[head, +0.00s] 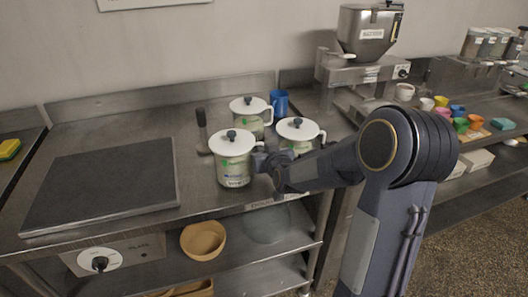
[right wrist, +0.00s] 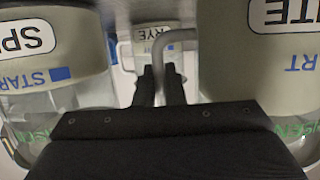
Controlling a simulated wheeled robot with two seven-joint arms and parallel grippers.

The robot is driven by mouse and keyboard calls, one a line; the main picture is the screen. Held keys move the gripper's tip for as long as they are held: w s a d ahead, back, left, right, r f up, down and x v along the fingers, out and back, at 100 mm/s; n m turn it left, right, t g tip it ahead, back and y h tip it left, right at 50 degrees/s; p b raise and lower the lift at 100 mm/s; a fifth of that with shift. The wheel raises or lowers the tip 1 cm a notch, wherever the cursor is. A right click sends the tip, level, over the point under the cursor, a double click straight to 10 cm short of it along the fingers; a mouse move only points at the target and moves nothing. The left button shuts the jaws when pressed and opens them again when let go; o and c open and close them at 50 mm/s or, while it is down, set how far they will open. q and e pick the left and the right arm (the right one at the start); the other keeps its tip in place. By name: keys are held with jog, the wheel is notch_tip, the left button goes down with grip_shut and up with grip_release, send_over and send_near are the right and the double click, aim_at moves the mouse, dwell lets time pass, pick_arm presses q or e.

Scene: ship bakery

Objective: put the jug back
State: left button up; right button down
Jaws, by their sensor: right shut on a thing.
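Three clear jugs with white lids and dark knobs stand close together on the steel counter in the head view. My right gripper (head: 261,160) is shut on the handle of the front-left jug (head: 233,168), at its right side. In the right wrist view the grey handle (right wrist: 180,36) runs between my fingers (right wrist: 160,84), and this jug (right wrist: 255,75) has a label ending in "ITE". I cannot tell whether its base touches the counter. The back jug (head: 247,119) and right jug (head: 297,132) are near. A label beginning "SP" (right wrist: 25,40) and one reading "RYE" (right wrist: 152,32) also show.
A dark flat plate (head: 105,182) lies left of the jugs. A dark-handled tool (head: 202,125) and a blue cup (head: 279,102) are close by. A steel hopper machine (head: 365,45) and colored cups (head: 460,124) are to the right. A tan bowl (head: 203,240) sits on the shelf below.

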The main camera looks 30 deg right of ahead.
jog(key=shift+r, duration=0.1)
jog(key=c, duration=1.5)
grip_release()
jog(key=v, duration=1.2)
jog(key=s+a+f+g+y, duration=0.1)
jog(key=s+a+g+y, duration=0.1)
jog(key=s, duration=0.5)
jog(key=s+a+f+g+y, duration=0.1)
jog(key=s+a+g+y, duration=0.1)
jog(key=s+a, duration=0.5)
jog(key=s+a+f+n+g+y, duration=0.1)
jog(key=s+a+g+y, duration=0.2)
jog(key=s, duration=0.5)
jog(key=shift+s+a+f+g+p, duration=0.15)
jog(key=shift+a+g, duration=0.25)
jog(key=shift+a, duration=0.05)
jog(key=shift+s+a+f+g+p, duration=0.1)
jog(key=shift+a+f+g+p, duration=0.1)
jog(key=shift+a+g, duration=0.25)
